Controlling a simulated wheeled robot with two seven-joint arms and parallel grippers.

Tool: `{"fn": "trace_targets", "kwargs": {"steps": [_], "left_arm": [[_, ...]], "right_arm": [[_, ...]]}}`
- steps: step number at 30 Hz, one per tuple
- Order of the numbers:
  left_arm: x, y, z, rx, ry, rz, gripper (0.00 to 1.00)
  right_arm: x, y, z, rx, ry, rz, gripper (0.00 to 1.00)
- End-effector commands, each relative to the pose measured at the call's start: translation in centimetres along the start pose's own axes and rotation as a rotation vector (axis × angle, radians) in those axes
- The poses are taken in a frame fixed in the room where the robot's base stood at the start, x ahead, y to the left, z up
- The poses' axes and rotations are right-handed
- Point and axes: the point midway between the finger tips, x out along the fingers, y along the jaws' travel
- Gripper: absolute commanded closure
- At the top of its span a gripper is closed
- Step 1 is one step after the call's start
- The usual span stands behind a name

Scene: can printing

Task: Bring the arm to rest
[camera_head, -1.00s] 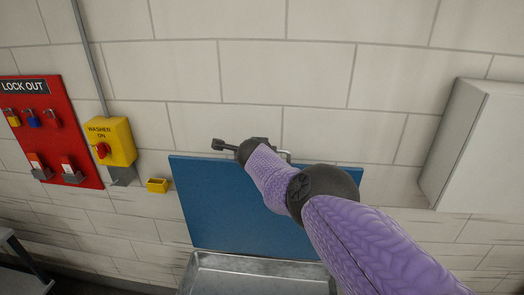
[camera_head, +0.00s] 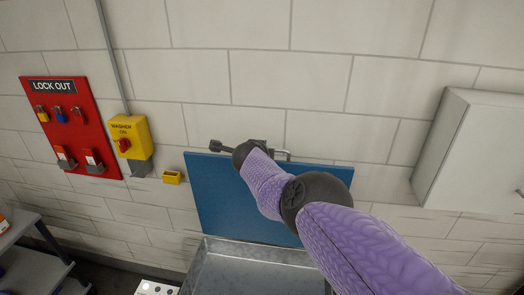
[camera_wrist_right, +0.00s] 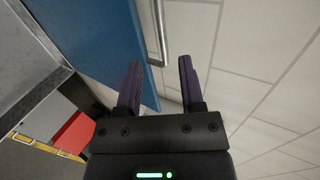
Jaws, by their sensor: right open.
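My right arm (camera_head: 355,238), purple with dark joints, reaches in from the lower right of the head view. Its dark gripper (camera_head: 218,147) is in front of the wall, by the upper edge of a raised blue panel (camera_head: 222,205). In the right wrist view the two fingers of the gripper (camera_wrist_right: 160,64) stand apart with nothing between them. The blue panel (camera_wrist_right: 90,30) and its metal handle (camera_wrist_right: 161,30) show beyond the fingers. The forearm hides part of the panel. My left gripper is not in view.
A metal basin (camera_head: 240,272) lies below the panel. A red lockout board (camera_head: 85,148), a yellow washer switch (camera_head: 131,137) and a small yellow box (camera_head: 172,177) are on the wall at left. A white cabinet (camera_head: 470,150) is at right, a grey shelf (camera_head: 35,265) at lower left.

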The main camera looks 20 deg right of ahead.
Motion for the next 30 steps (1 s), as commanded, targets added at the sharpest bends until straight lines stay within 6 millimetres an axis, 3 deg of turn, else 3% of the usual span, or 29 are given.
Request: {"fn": "trace_targets", "kwargs": {"steps": [8,11,14,17,21,24,30], "left_arm": [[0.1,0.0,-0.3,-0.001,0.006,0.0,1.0],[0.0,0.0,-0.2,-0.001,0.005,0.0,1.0],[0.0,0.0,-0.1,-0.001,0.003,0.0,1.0],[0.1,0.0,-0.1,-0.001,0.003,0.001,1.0],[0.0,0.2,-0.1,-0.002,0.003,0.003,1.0],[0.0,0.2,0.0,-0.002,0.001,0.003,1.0],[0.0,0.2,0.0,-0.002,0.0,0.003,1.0]], "right_arm": [[0.3,0.0,-0.4,-0.01,0.003,-0.019,0.51],[2.1,0.0,-3.1,-0.109,0.006,-0.16,0.51],[2.6,1.0,-5.8,-0.406,-0.067,-0.386,0.51],[-0.1,5.3,-5.3,-0.832,-0.26,-0.506,0.51],[-6.9,15.8,-4.3,-1.381,-0.579,-0.426,0.51],[-11.2,21.1,-5.2,-1.608,-0.718,-0.313,0.51],[-18.6,27.3,-8.3,-1.87,-0.873,-0.096,0.51]]}}
